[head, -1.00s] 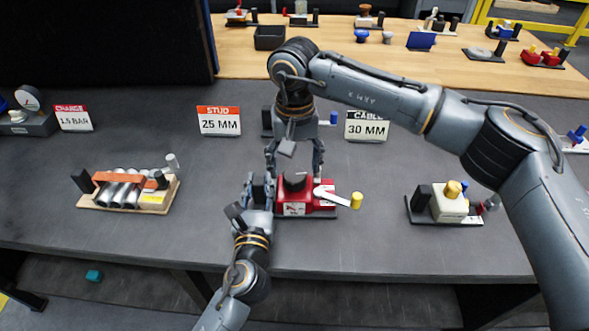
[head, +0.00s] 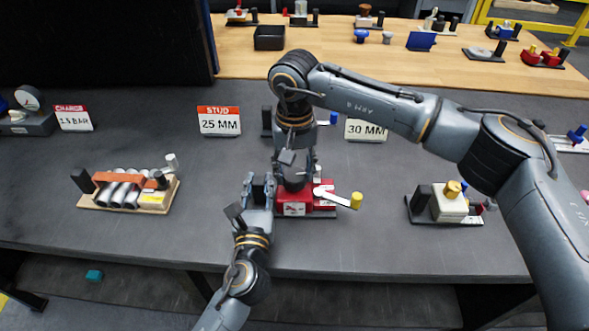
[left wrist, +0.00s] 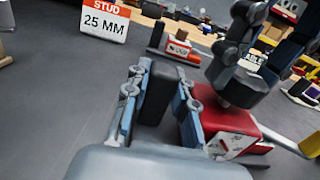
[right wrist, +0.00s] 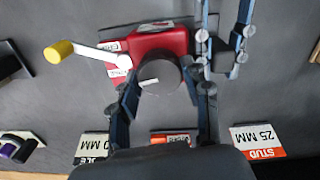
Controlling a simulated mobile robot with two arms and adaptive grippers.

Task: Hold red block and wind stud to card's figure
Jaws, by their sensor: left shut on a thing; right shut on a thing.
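The red block (head: 290,205) sits on a dark base on the grey table, with a dark round knob (right wrist: 160,78) on top. A white crank arm (head: 330,195) with a yellow handle (head: 356,200) reaches out to its right. My left gripper (head: 259,182) is shut on the black upright post (left wrist: 157,95) beside the red block. My right gripper (head: 295,178) comes from above and is shut on the knob, one finger on each side. The white card with an orange band (head: 219,121) reads STUD 25 MM.
A CABLE 30 MM card (head: 366,130) stands behind to the right, a CHARGE 1.5 BAR card (head: 74,118) at far left. A fixture with silver cylinders (head: 125,190) is on the left, a cream block (head: 447,205) on the right.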

